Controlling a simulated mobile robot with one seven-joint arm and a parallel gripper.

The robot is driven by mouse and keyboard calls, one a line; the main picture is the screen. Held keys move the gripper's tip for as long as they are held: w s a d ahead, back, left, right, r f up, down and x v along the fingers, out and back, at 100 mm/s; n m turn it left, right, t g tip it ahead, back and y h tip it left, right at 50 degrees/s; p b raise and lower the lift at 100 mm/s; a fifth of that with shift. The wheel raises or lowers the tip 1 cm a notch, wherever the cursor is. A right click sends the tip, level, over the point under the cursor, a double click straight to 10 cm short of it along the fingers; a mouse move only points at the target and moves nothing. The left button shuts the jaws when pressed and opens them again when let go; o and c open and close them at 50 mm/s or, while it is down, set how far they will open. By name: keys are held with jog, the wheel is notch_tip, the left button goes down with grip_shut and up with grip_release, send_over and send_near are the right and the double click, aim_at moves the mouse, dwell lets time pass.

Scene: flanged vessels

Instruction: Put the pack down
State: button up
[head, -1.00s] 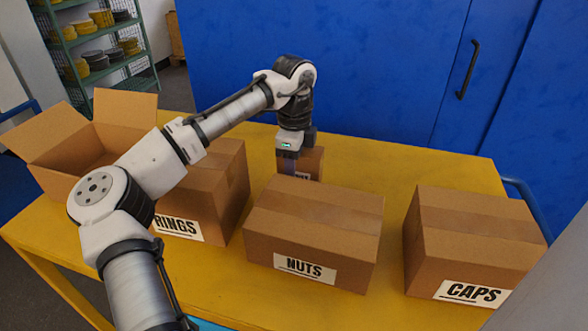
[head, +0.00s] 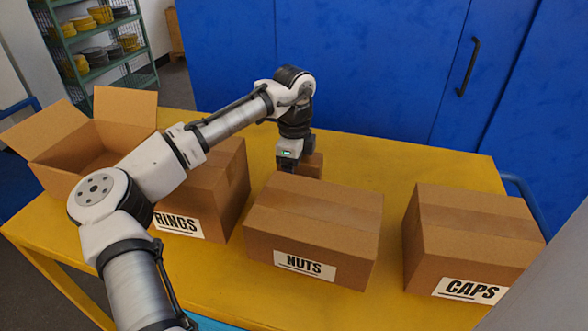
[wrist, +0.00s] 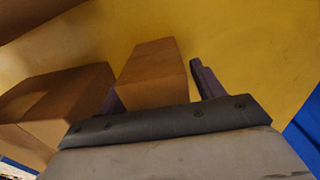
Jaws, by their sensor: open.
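The pack is a small plain brown box (head: 313,165) on the yellow table, behind the box marked NUTS, which hides its lower part in the head view. In the wrist view the pack (wrist: 152,72) lies between the two dark fingers of my gripper (wrist: 160,88). A clear gap shows between the pack and the right finger. The left finger is mostly hidden behind the pack's near end. In the head view my gripper (head: 288,168) points down at the pack, its fingertips mostly hidden.
The NUTS box (head: 315,225) stands just in front, the RINGS box (head: 205,190) to the left and the CAPS box (head: 472,235) to the right. An open carton (head: 60,150) is at far left. The yellow table (head: 400,165) is clear behind and right of the pack.

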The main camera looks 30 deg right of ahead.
notch_tip(320, 180, up, 12)
jog(key=shift+r+b, duration=0.15)
jog(key=shift+b, duration=0.6)
